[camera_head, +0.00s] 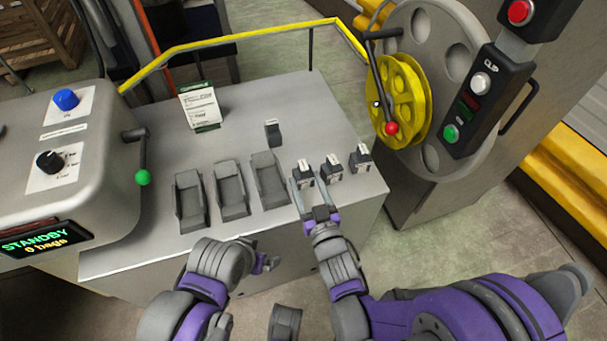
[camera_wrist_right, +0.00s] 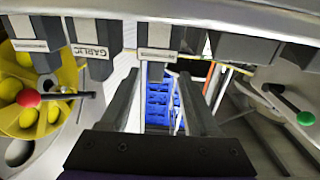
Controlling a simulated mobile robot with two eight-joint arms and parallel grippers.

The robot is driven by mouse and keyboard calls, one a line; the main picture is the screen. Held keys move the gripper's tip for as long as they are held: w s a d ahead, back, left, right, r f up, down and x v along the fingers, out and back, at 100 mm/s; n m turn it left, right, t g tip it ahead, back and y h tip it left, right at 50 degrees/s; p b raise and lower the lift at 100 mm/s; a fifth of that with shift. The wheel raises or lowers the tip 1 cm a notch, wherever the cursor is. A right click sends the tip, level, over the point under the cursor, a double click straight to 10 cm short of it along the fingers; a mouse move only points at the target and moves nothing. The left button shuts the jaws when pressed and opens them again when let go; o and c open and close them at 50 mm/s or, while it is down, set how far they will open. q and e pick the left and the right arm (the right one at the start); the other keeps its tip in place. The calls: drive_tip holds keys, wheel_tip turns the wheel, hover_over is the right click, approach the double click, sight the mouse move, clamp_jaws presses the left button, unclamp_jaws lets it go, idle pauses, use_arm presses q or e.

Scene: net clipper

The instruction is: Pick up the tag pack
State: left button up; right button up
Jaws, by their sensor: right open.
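Three dark tag packs with white labels stand in a row near the right front of the grey counter: the left one (camera_head: 304,172), the middle one (camera_head: 333,166) and the right one (camera_head: 361,158). In the right wrist view the left pack (camera_wrist_right: 160,38) hangs at the top, in line with the gap between my fingers, and the middle pack's label (camera_wrist_right: 90,51) reads GARLIC. My right gripper (camera_head: 308,190) is open, its fingertips close to the left pack; contact cannot be told. My left gripper (camera_head: 265,263) is low, in front of the counter; its jaws are unclear.
Several dark grey trays (camera_head: 231,191) sit left of the packs. A small dark block (camera_head: 272,132) and a printed card (camera_head: 201,106) stand farther back. A yellow reel (camera_head: 405,98) with a red-knobbed lever is at right. The control box (camera_head: 65,190) reads STANDBY.

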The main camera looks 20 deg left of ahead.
sight(305, 176)
drive_tip(key=x, duration=0.4)
drive_tip(key=shift+w+f, duration=0.25)
drive_tip(key=shift+w, duration=0.25)
clamp_jaws()
